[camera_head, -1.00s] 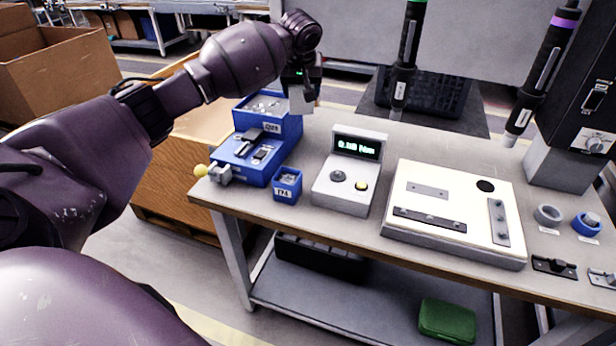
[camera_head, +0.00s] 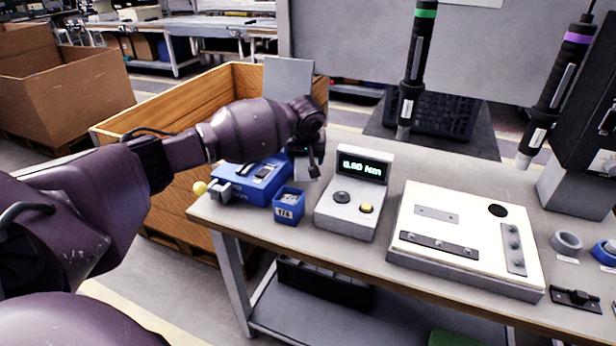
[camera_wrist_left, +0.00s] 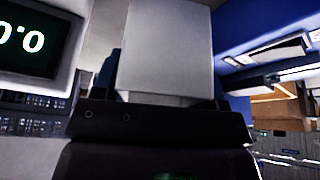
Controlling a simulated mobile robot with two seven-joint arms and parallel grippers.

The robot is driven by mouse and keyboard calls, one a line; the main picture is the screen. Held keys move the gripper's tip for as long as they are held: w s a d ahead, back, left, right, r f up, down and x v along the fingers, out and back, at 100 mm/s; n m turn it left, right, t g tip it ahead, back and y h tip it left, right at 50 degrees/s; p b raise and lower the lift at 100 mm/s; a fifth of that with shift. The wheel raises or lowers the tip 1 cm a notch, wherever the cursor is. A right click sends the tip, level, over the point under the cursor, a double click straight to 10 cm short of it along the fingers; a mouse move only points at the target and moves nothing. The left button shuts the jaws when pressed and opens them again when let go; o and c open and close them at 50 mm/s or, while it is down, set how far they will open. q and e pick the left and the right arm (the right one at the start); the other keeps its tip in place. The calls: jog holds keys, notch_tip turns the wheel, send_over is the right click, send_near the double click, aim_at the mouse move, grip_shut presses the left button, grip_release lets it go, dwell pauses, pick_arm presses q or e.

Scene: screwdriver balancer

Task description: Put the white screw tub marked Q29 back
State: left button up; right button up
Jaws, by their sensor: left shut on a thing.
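My left gripper (camera_head: 308,158) is low over the bench, between the blue tool case and the torque tester. It is shut on a small white tub (camera_wrist_left: 165,50). In the wrist view the tub's pale, plain side stands just past the dark jaws, and no marking can be read on it. In the head view the tub (camera_head: 303,170) is mostly hidden behind the gripper, so I cannot tell whether it touches the bench. My right gripper is not in view.
The blue case (camera_head: 258,178) and a small blue labelled bin (camera_head: 289,207) stand close on the left and front. The grey tester (camera_head: 350,205) with a lit display stands close on the right. A white fixture board (camera_head: 465,235) lies farther right. Two screwdrivers hang above.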

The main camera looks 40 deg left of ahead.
aim_at(306, 175)
pick_arm(q)
notch_tip(306, 175, down, 6)
jog(key=shift+r+b, duration=0.1)
jog(key=shift+b, duration=0.6)
